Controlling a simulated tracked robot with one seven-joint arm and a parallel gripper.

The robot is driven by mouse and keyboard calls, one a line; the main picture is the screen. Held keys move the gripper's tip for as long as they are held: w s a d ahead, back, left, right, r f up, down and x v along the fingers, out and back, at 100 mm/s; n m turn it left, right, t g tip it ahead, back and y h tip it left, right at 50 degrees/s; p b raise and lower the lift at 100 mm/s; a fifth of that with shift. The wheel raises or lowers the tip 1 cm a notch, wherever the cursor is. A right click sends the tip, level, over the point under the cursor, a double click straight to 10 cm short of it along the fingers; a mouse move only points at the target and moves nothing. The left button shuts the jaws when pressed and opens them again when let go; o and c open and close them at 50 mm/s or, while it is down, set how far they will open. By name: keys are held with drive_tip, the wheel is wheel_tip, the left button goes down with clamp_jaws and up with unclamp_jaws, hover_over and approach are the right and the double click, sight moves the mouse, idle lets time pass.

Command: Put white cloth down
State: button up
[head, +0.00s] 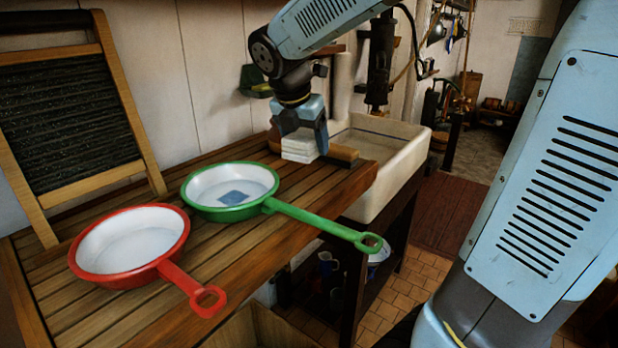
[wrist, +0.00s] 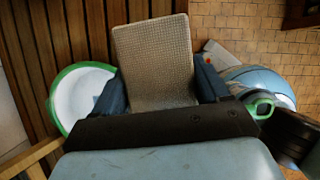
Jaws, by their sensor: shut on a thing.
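The white cloth (head: 299,147) is a small folded stack at the right end of the wooden counter. It looks pale grey-beige and woven in the wrist view (wrist: 153,50). My gripper (head: 302,132) points down and is shut on it, with one dark blue finger on either side in the wrist view (wrist: 160,88). I cannot tell whether the cloth's underside touches the counter (head: 225,262). The fingers hide part of the cloth.
A green-rimmed pan (head: 205,186) with a flat blue piece (head: 234,198) inside stands left of the cloth; its handle overhangs the front edge. A red-rimmed pan (head: 128,247) is further left. A wooden block (head: 341,153) and white sink (head: 402,157) are right of the cloth. A washboard (head: 70,110) leans behind.

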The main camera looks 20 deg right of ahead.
drive_tip(key=s+d+m, duration=0.2)
drive_tip(key=s+d, duration=0.1)
drive_tip(key=d, duration=0.1)
hover_over(313, 177)
drive_tip(key=a, duration=0.1)
drive_tip(key=shift+g, duration=0.3)
drive_tip(key=f, duration=0.9)
drive_tip(key=shift+s, duration=0.35)
drive_tip(key=shift+w+f, duration=0.2)
drive_tip(key=shift+f, duration=1.5)
drive_tip(key=shift+f, duration=0.3)
